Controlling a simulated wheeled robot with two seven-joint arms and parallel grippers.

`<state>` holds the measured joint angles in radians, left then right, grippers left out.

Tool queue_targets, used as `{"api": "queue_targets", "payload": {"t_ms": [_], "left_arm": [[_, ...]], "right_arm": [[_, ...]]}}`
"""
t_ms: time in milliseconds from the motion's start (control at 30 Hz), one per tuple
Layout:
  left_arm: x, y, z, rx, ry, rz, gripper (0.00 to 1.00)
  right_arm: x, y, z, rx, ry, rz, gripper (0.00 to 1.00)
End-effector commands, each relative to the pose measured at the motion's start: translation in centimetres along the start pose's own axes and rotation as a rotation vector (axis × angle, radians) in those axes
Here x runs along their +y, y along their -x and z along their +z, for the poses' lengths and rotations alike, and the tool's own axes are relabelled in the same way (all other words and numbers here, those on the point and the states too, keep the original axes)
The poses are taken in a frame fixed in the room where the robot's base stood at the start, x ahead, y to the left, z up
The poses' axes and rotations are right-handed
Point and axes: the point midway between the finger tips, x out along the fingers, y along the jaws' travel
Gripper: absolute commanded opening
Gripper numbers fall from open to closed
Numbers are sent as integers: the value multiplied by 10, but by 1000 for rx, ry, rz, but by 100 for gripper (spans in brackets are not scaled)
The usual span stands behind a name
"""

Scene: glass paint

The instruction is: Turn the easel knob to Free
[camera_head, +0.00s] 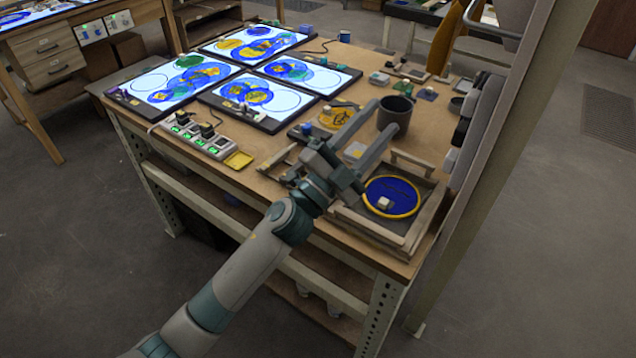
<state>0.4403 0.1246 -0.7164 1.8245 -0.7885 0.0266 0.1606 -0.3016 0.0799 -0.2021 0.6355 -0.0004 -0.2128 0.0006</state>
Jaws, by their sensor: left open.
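My left gripper (384,115) reaches over the front right part of the workbench. Its two long grey fingers are spread apart, with nothing seen between them. Their tips point away from me, close in the picture to a dark grey cup (397,116); I cannot tell whether they touch it. A wooden frame (372,232), possibly the easel, lies at the bench's front right corner, just right of the gripper. It holds a blue disc with a yellow rim (400,190) and a small pale block (384,203). I cannot make out the easel knob or its labels. My right gripper is not in view.
Several lit panels with blue and yellow circles, including one at front left (165,85), cover the bench's left half. A power strip (195,137) and a yellow square (238,160) lie near the front edge. A large upright post (510,140) stands at the right.

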Motion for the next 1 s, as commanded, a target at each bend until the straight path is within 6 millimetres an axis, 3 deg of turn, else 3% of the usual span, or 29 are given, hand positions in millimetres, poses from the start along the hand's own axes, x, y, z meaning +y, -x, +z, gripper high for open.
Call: {"api": "queue_targets", "payload": {"t_ms": [33, 100, 200, 333, 467, 600, 733, 867, 1000], "left_arm": [[4, -17, -20, 100, -61, 36, 42], [15, -32, -47, 234, -142, 95, 42], [36, -45, -78, 419, -258, 196, 42], [69, -47, -103, 640, -410, 358, 42], [100, -36, -105, 833, -561, 558, 42], [121, -16, -80, 996, -721, 815, 42], [120, 5, -36, 1097, -860, 1090, 42], [92, 25, 20, 1134, -979, 1398, 42], [40, 40, 73, 1101, -1066, 1714, 42]], "right_arm": [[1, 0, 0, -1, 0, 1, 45], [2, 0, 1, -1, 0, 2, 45], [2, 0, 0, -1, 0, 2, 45], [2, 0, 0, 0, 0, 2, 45], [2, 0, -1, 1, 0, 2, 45], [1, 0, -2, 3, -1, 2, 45], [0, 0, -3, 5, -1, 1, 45], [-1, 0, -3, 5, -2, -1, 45], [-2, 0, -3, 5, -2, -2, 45]]}}
